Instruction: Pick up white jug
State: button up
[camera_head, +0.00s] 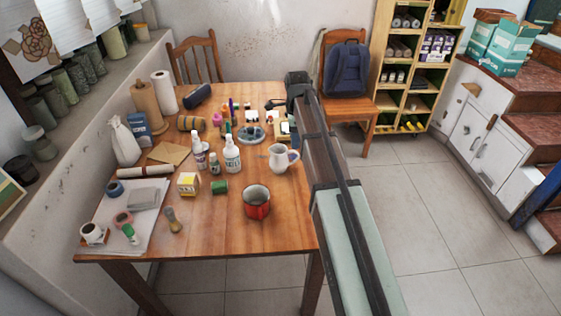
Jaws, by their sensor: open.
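The white jug (279,158) stands upright on the wooden table (228,226), near the table's right side. Its handle points right, toward my arm. My gripper (277,103) is at the far end of my arm, near the table's back right corner. It is beyond the jug and apart from it. The gripper is small and dark in this view, and its fingers are hard to make out. It is open, and I see nothing held in it.
A red mug (257,204) stands in front of the jug. White bottles (232,154) stand to its left, and a round grey tray (250,134) lies behind. A chair with a blue backpack (347,68) is beyond the table.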

aim_at(284, 159)
jog(key=shift+w+d+f, duration=0.1)
jog(key=shift+d+f, duration=0.05)
jog(key=shift+f, duration=2.1)
jog(key=shift+d+f, duration=0.1)
jog(key=shift+f, duration=2.15)
grip_shut()
